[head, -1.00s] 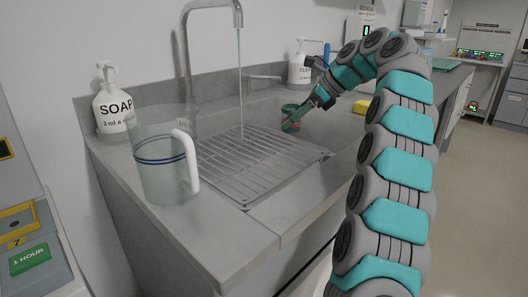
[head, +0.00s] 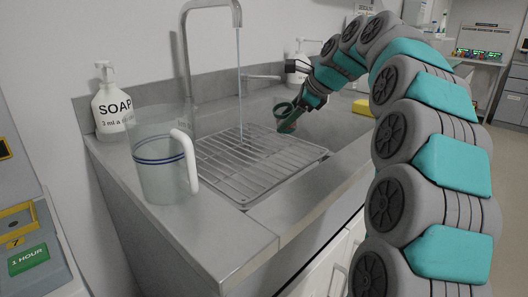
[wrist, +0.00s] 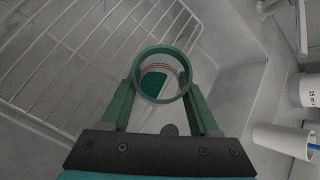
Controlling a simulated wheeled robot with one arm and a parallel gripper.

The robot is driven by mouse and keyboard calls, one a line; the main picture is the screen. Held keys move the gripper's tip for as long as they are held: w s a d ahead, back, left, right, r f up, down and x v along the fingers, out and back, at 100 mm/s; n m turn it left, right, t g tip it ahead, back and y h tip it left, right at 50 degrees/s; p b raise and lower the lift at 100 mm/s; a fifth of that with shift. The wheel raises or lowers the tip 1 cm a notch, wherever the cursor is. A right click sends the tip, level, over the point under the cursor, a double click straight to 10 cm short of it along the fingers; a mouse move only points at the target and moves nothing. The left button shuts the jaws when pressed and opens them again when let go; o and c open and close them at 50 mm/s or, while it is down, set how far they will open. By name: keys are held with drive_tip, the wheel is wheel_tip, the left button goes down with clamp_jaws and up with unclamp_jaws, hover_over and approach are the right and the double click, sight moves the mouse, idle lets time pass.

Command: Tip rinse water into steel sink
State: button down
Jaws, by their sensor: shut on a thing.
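My gripper (wrist: 163,98) is shut on a small cup (wrist: 137,66) with a green rim, its fingers on either side. In the wrist view I look into its round mouth; a reddish band and a dark green patch show inside, and I cannot tell if that is water. In the head view the cup (head: 281,109) is small and partly covered by my gripper (head: 291,118). It is held over the steel sink (head: 335,133), near the right side of the wire rack. Its exact tilt is hard to tell.
A wire rack (head: 250,165) covers the left of the sink, under a tap (head: 186,50) with a thin running stream (head: 239,85). A clear jug (head: 160,180) stands at front left. A soap bottle (head: 108,108), another bottle (head: 299,66) and a yellow sponge (head: 363,107) stand around.

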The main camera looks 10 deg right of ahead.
drive_tip(key=shift+s+a+f, duration=0.15)
drive_tip(key=shift+s+a, duration=0.15)
drive_tip(key=shift+s+a+f+t+h, duration=0.15)
drive_tip(key=shift+f+t+h, duration=0.15)
drive_tip(key=shift+h, duration=0.1)
drive_tip(key=shift+s+a+r+n, duration=0.1)
drive_tip(key=shift+a+r+n, duration=0.05)
drive_tip(key=shift+r+n, duration=0.15)
drive_tip(key=shift+s+a+f+t+h+b, duration=0.2)
drive_tip(key=shift+t+h+b, duration=0.1)
drive_tip(key=shift+h+b, duration=0.1)
drive_tip(key=b, duration=0.2)
drive_tip(key=f+b, duration=0.1)
drive_tip(key=b, duration=0.1)
drive_tip(key=shift+s+a+f+n+t+h, duration=0.15)
drive_tip(key=shift+a+f+n+t+h, duration=0.05)
drive_tip(key=shift+a+n+t+h, duration=0.1)
drive_tip(key=shift+f+t+h+b, duration=0.3)
drive_tip(key=shift+b, duration=0.95)
drive_tip(key=shift+r+n+p, duration=0.3)
drive_tip(key=shift+r+p, duration=0.2)
drive_tip(key=shift+r, duration=0.45)
drive_tip(key=shift+b, duration=0.3)
drive_tip(key=shift+r+t+h+b, duration=0.1)
drive_tip(key=shift+t+h+b, duration=0.4)
drive_tip(key=shift+b, duration=0.4)
